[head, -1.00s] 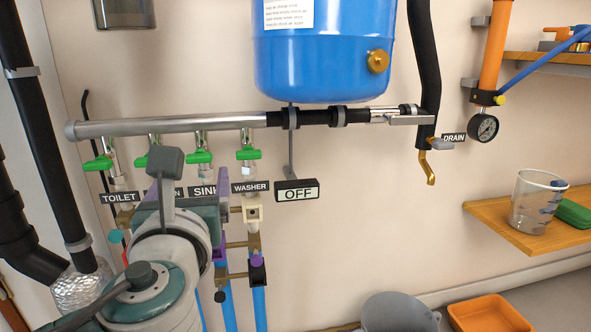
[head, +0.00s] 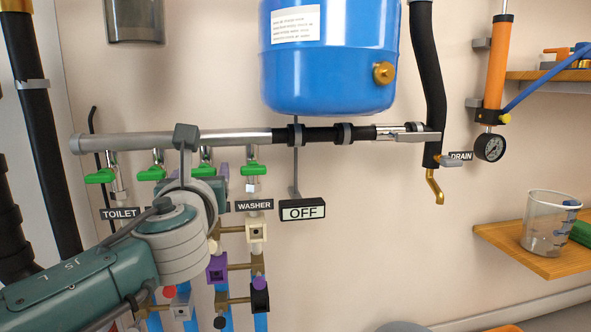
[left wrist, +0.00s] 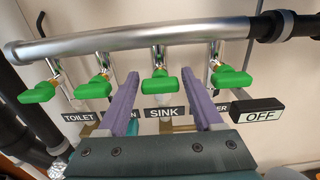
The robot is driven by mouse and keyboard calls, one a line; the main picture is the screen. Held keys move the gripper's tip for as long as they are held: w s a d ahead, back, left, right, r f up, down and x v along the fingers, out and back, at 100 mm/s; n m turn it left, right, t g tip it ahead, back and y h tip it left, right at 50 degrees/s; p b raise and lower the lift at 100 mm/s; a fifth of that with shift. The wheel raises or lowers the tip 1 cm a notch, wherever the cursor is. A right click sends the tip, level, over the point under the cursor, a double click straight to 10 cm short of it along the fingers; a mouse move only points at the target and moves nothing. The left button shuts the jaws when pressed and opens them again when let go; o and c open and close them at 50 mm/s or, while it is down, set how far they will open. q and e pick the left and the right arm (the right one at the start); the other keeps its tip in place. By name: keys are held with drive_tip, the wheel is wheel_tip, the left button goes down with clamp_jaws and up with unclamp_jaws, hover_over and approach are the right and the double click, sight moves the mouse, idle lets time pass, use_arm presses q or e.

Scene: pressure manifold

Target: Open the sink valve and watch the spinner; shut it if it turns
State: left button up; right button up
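The sink valve's green handle (left wrist: 161,86) is third from the left in a row under the grey pipe, and it lies crosswise. It also shows partly in the head view (head: 204,169). My left gripper (left wrist: 160,80) is open, with one purple finger on each side of the sink valve. I cannot tell if they touch it. The SINK label (left wrist: 165,113) shows between the fingers; in the head view my arm hides it. I cannot make out the sink line's spinner. A sign (head: 303,210) right of the WASHER label reads OFF. My right gripper is out of view.
Neighbouring green handles are close by: toilet (left wrist: 40,92), the second one (left wrist: 93,87) and washer (left wrist: 231,76). A blue tank (head: 328,60) hangs above the pipe. The drain spout (head: 433,185), gauge (head: 490,147) and shelf with a beaker (head: 548,222) are to the right.

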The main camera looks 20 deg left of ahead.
use_arm(q)
clamp_jaws()
idle(0.3)
drive_tip(key=n, duration=0.3)
drive_tip(key=shift+n+b, duration=0.3)
drive_tip(key=shift+n, duration=0.1)
drive_tip(key=n+b, duration=0.1)
drive_tip(key=n, duration=0.3)
drive_tip(key=shift+f+n, duration=0.1)
drive_tip(key=shift+n, duration=0.2)
drive_tip(key=n+b, duration=0.2)
drive_tip(key=n, duration=0.3)
drive_tip(key=shift+n+b, duration=0.65)
drive_tip(key=shift+n, duration=1.55)
